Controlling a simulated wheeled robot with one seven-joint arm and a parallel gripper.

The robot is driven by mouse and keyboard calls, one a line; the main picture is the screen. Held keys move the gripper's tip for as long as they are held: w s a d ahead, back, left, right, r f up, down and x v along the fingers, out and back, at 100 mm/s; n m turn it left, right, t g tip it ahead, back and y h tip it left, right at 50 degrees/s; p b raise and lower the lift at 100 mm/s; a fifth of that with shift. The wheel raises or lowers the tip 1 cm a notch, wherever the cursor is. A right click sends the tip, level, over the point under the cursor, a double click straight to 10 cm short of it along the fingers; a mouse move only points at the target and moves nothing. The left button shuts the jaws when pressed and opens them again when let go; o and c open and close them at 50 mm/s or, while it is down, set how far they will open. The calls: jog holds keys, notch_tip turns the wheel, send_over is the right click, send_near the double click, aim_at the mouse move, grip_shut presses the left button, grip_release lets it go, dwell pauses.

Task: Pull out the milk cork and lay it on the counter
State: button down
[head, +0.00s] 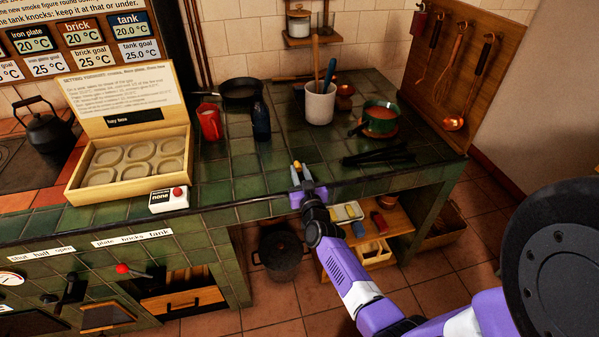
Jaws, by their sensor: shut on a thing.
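My gripper (300,168) is near the front edge of the green tiled counter (235,188), its fingers pointing toward the back. It is shut on a small yellow-tan piece (297,165), which looks like the cork. Most of the piece is hidden by the fingers, and I cannot tell whether it touches the tiles. A dark blue bottle (261,122) stands upright on the counter, behind and left of my gripper and apart from it. Its mouth is too small to make out, and no milk label is readable.
A red mug (210,122) and black pan (240,90) stand near the bottle. A utensil crock (320,103), green pot (379,117) and black tongs-like bars (378,157) lie to the right. An open mould box (128,160) is left. Bare tiles surround my gripper.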

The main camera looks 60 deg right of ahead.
jog(key=c, duration=1.1)
grip_release()
jog(key=shift+c, duration=0.2)
jog(key=shift+s+a+f, duration=0.1)
jog(key=shift+s+a, duration=0.2)
jog(key=shift+a, duration=0.15)
jog(key=b+v, duration=0.1)
jog(key=v, duration=0.5)
jog(key=shift+s+a, duration=0.25)
jog(key=shift+s, duration=0.05)
